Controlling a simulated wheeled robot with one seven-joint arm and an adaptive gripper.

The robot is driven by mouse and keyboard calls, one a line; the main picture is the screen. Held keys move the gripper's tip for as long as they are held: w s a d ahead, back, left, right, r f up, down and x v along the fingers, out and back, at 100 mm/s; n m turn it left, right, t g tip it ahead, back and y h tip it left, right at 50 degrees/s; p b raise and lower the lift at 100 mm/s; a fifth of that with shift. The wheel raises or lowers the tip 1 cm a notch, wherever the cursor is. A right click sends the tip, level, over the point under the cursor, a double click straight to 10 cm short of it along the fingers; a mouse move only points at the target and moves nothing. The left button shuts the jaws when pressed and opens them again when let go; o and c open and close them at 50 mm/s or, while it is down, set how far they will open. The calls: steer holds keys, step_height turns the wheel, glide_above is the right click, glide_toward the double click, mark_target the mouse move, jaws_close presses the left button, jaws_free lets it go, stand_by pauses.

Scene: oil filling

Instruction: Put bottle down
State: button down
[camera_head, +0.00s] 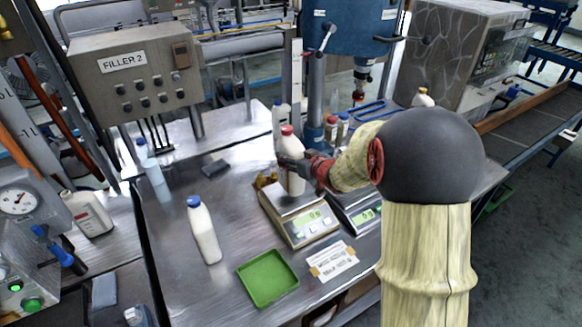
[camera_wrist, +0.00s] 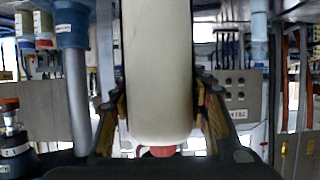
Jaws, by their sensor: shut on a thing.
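A white bottle with a red cap (camera_head: 296,183) is held upright over the plate of the left scale (camera_head: 298,239). I cannot tell whether its base touches the plate. My gripper (camera_head: 290,163) comes from the right and is shut around the bottle's body. In the wrist view, which is upside down, the bottle (camera_wrist: 158,70) fills the middle, its red cap at the bottom edge. The gripper's fingers (camera_wrist: 160,105) lie on both sides of it. The bottle's base is out of the wrist view.
A blue-capped white bottle (camera_head: 204,232) and a green tray (camera_head: 267,278) stand on the metal table. A second scale (camera_head: 362,213) is to the right, partly behind my arm. Several small bottles stand behind near the blue column (camera_head: 316,100).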

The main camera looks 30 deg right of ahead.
steer(key=f+b, duration=0.1)
steer(key=w+f+b, duration=0.1)
steer(key=f, duration=0.1)
steer(key=shift+d+f, duration=0.2)
steer(key=shift+f, duration=0.2)
steer(key=c, duration=1)
jaws_free()
steer(key=shift+s+f, duration=0.1)
steer(key=shift+f, duration=0.1)
steer(key=shift+o, duration=0.2)
